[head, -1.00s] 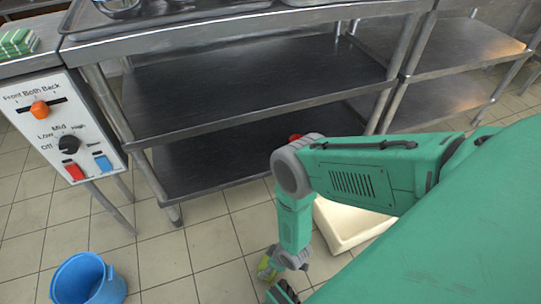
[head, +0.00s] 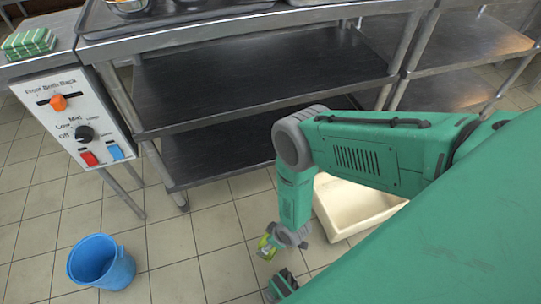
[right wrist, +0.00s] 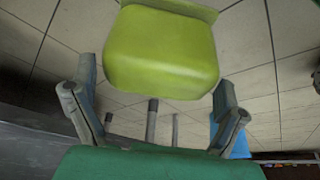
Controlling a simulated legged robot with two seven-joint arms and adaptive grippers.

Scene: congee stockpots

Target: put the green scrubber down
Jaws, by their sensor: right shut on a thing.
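The yellow-green scrubber (head: 266,249) is at the end of my right arm, low in the middle of the head view, over the tiled floor. My right gripper (head: 272,241) is shut on it. In the right wrist view the scrubber (right wrist: 160,52) fills the upper middle as a smooth block, with a finger of my right gripper (right wrist: 155,85) on either side. Its far side is hidden there. I cannot tell its exact height above the floor.
A blue bucket (head: 101,262) stands on the floor at lower left. A cream bin (head: 355,208) stands right of my forearm, partly hidden. Behind is a steel table with dark lower shelves (head: 262,83). A control panel (head: 76,118) and striped green cloths (head: 28,43) are at left. Floor between bucket and gripper is clear.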

